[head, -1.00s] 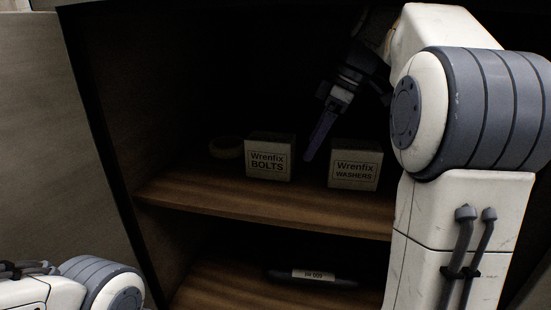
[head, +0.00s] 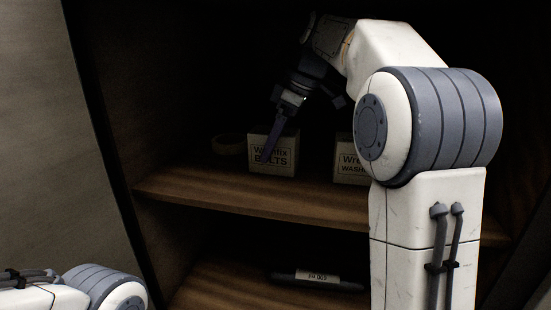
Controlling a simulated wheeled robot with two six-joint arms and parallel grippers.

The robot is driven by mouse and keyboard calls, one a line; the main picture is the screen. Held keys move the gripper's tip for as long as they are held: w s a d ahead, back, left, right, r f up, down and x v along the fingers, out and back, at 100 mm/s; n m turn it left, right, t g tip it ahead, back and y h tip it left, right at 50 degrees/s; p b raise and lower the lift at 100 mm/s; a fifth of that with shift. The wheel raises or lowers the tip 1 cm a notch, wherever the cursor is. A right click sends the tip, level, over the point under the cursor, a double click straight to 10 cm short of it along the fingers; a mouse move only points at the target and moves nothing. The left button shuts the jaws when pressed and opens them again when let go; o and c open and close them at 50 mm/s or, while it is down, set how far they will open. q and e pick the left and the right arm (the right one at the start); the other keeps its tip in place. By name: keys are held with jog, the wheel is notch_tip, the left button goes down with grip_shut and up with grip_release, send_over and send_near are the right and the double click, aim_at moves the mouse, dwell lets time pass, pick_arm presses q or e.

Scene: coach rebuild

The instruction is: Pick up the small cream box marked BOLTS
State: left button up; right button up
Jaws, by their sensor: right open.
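The small cream box marked BOLTS (head: 283,165) stands upright on the upper wooden shelf of the dark cabinet. My right gripper (head: 274,143) reaches in from the upper right and points down. One dark finger crosses in front of the box's label and hides part of the lettering. The other finger is hard to make out in the dark. The gripper is open and holds nothing; I cannot tell whether the finger touches the box. My left gripper is not in view; only part of my left arm shows at the lower left.
A similar cream WASHERS box (head: 350,168) stands to the right, partly hidden by my right arm. A dim roll-like ring (head: 229,145) lies to the left. A dark labelled object (head: 316,279) lies on the lower shelf (head: 215,285). The upper shelf's (head: 215,190) front strip is clear.

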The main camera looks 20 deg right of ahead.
grip_shut()
jog(key=shift+r, duration=0.1)
jog(key=shift+r, duration=0.1)
